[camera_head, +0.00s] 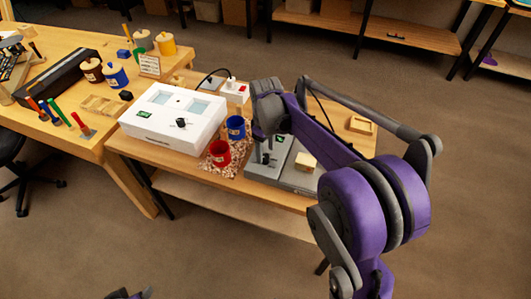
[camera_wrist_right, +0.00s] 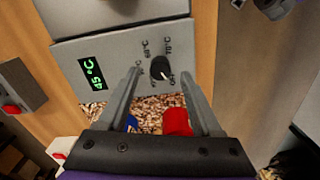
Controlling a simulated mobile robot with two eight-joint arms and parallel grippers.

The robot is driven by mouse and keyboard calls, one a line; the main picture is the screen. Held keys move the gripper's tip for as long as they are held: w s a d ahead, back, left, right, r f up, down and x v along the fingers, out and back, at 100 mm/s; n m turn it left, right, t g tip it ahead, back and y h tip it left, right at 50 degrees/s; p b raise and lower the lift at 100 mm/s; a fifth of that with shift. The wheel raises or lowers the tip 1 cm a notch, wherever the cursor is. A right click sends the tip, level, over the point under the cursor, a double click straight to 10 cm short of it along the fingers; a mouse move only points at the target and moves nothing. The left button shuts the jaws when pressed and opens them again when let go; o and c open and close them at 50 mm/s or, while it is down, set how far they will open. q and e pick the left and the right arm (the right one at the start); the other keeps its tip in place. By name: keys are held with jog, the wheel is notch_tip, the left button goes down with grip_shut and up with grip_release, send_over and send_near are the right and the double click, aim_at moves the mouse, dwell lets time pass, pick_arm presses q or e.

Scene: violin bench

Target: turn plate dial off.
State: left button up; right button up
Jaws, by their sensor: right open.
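My right gripper (camera_wrist_right: 160,78) is open. Its two fingers stand on either side of the dial, with visible gaps; contact is not visible.
A small wooden block (camera_head: 305,161) sits right of the gripper.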

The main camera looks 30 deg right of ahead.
aim_at(265, 157)
notch_tip(265, 157, up, 9)
jog(key=shift+f+p, duration=0.2)
jog(key=shift+p, duration=0.1)
dwell(0.4)
